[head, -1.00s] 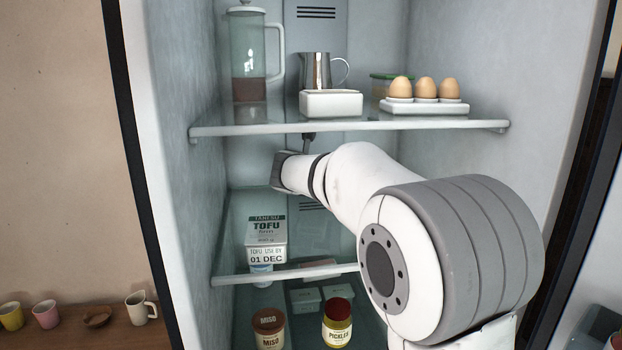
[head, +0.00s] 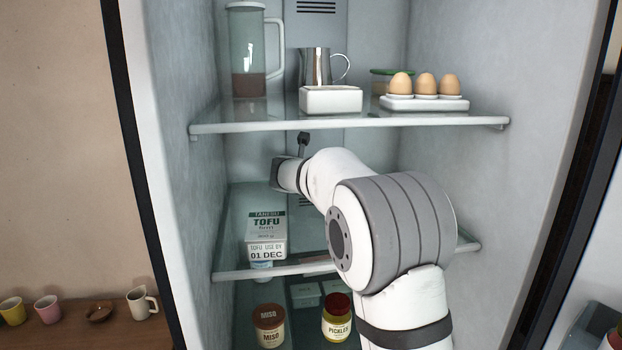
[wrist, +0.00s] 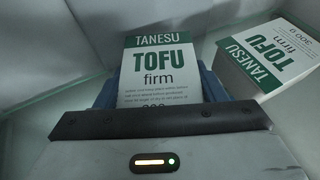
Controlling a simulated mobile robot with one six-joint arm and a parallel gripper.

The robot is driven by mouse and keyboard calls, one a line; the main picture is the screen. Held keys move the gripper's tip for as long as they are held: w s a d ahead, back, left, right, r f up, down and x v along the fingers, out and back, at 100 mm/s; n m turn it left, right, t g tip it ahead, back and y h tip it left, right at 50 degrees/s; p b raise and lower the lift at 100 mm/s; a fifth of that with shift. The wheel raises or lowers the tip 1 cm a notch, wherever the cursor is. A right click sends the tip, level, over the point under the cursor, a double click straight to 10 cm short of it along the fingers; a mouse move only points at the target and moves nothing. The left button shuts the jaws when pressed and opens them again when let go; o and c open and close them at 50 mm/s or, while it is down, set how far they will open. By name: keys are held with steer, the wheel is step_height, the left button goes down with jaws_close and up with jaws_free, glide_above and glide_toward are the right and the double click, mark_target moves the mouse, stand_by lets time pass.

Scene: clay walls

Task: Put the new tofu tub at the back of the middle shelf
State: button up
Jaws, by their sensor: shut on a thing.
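My gripper (head: 284,174) reaches into the fridge above the back of the middle shelf (head: 345,198); the head view does not show its fingertips. In the wrist view my gripper (wrist: 160,94) is shut on a white and green tofu tub (wrist: 158,42), one blue finger on each side. I cannot tell whether this tub touches the shelf. A second tofu tub (wrist: 268,55) lies apart to its right in that view. The head view shows a tofu tub (head: 266,235) marked "USE BY 01 DEC" at the middle shelf's front left; the held tub is hidden there.
The glass top shelf (head: 350,122) just above my gripper holds a jug (head: 247,50), a white dish (head: 331,100), a steel pitcher (head: 314,66) and eggs (head: 425,83). Miso (head: 269,325) and pickle (head: 337,318) jars stand below. The fridge's left wall is close.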

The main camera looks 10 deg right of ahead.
steer(key=o, duration=1.3)
steer(key=shift+f, duration=0.1)
steer(key=shift+s+a+r, duration=0.1)
steer(key=shift+s+r, duration=0.05)
steer(key=shift+r, duration=0.1)
steer(key=v, duration=1.1)
steer(key=shift+s+a+b, duration=0.1)
steer(key=shift+s+b, duration=0.05)
steer(key=shift+b, duration=0.25)
steer(key=shift+s, duration=0.15)
steer(key=shift+s, duration=0.1)
